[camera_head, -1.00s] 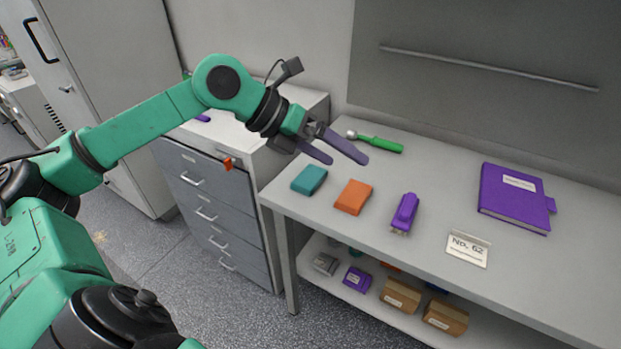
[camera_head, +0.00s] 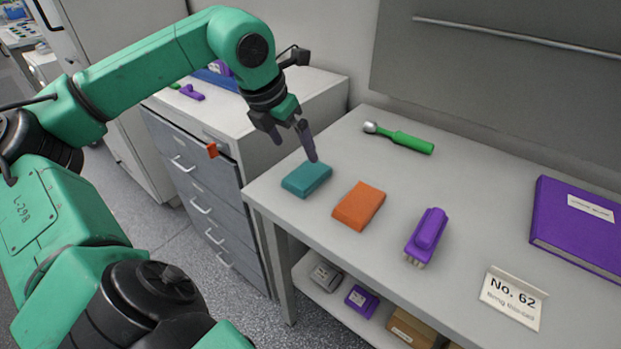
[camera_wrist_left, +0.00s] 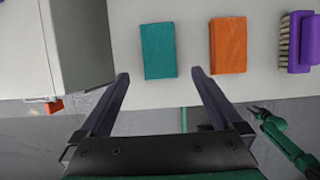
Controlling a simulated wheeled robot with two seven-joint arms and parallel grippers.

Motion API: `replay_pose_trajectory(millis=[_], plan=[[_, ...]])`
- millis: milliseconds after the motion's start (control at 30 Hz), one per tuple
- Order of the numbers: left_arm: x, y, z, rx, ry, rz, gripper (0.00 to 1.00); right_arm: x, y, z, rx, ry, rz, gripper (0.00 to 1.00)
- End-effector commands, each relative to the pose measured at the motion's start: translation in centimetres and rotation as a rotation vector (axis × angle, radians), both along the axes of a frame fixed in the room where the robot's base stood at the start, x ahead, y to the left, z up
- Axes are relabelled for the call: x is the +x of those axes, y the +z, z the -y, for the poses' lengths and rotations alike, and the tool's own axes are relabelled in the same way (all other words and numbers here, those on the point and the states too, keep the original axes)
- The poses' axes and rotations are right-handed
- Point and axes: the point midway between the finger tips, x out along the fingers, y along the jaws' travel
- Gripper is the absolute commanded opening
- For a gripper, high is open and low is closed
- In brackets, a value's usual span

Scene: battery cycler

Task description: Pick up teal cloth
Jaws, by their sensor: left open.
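The teal cloth (camera_head: 307,179) is a folded block lying flat near the left end of the grey table. My left gripper (camera_head: 295,152) is open and empty above it, with its fingers pointing down. In the left wrist view the teal cloth (camera_wrist_left: 159,50) lies ahead, lined up with the gap between the open fingertips (camera_wrist_left: 160,74). The cloth is not held. My right gripper (camera_wrist_left: 260,113) shows small at the lower right of the wrist view; its jaws are too small to read. It is not in the head view.
An orange cloth (camera_head: 359,206) lies just right of the teal one, then a purple brush (camera_head: 427,237). A green-handled tool (camera_head: 405,142) lies behind. A sign (camera_head: 513,297) and purple book (camera_head: 580,225) are farther right. A drawer cabinet (camera_head: 200,185) stands left of the table.

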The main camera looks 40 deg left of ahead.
Motion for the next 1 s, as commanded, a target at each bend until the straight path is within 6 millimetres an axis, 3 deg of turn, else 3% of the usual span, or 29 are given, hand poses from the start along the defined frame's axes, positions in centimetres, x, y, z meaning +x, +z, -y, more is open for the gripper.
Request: replay_pose_trajectory(millis=[100,500,767,800,967,1000], plan=[[1.1,-2.8,0.1,-0.002,-0.002,-0.004,1.00,0.3,0.6,0.0,0.000,0.000,0.004,0.50],[3.9,-8.7,-0.2,-0.007,-0.002,-0.002,1.00,0.9,2.9,0.0,0.001,0.000,0.015,0.50],[4.2,-9.9,-0.4,0.000,0.000,0.000,1.00,1.0,2.8,-0.1,0.001,0.000,0.016,0.50],[4.3,-9.9,-0.4,0.000,0.000,0.000,0.92,1.0,2.8,-0.1,0.001,0.000,0.016,0.50],[4.2,-9.9,-0.4,-0.001,0.000,0.000,0.33,1.0,2.8,-0.1,0.001,0.001,0.016,0.50],[4.2,-9.9,-0.4,-0.001,0.000,0.001,0.32,1.0,2.8,-0.1,0.001,0.001,0.016,0.50]])
